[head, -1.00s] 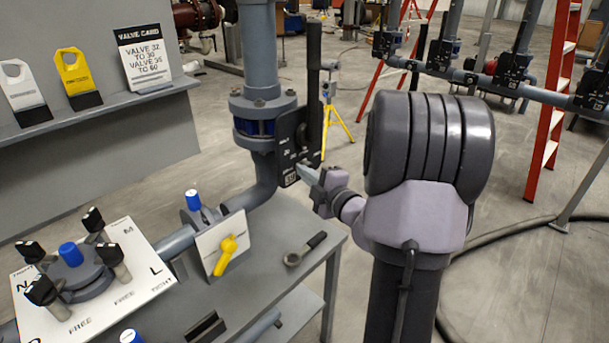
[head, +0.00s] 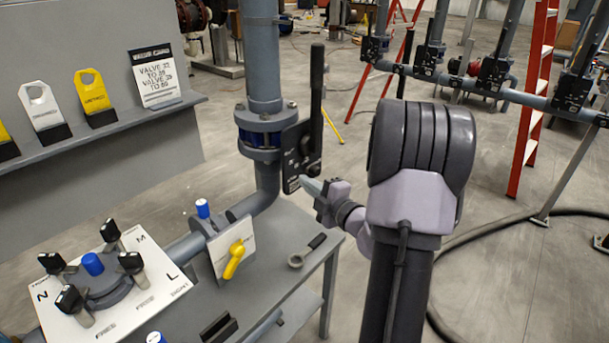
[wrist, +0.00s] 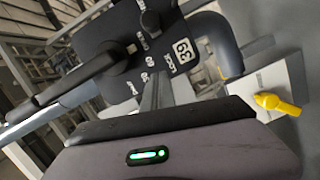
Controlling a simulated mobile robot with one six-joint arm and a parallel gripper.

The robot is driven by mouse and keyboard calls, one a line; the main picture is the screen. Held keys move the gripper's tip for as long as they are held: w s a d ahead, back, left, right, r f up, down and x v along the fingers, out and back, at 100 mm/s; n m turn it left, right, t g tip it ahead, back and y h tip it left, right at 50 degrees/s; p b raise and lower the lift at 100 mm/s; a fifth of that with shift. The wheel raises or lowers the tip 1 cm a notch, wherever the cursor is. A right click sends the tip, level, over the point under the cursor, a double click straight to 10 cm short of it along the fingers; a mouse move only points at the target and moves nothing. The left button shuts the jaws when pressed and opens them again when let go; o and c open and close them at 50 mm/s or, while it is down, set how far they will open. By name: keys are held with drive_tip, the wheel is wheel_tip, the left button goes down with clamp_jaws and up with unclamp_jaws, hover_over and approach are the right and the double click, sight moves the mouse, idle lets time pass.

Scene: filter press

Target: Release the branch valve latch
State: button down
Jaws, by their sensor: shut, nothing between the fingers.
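The branch valve is a grey flanged body with a blue band (head: 260,138) on a vertical pipe. Its dark latch plate (head: 294,158) stands on the valve's right side, with a tall black lever (head: 317,92) upright beside it. In the wrist view the plate (wrist: 125,45) carries white lettering, a "39" label and a small round knob (wrist: 150,20); the lever (wrist: 75,82) runs off to the left. My gripper (head: 306,185) is shut and empty at the plate's lower edge. Its narrow fingers (wrist: 155,92) point at the plate; I cannot tell whether they touch.
A grey bench (head: 285,225) below holds a wrench (head: 307,250), a panel with a yellow handle (head: 235,258) and a white plate with black knobs (head: 165,284). A shelf at left carries tags and a valve card (head: 160,75). Open floor and a red ladder (head: 530,110) lie right.

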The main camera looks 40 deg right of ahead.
drive_tip(key=s+p, duration=0.1)
drive_tip(key=s, duration=0.7)
drive_tip(key=shift+d, duration=0.2)
drive_tip(key=shift+w, duration=0.1)
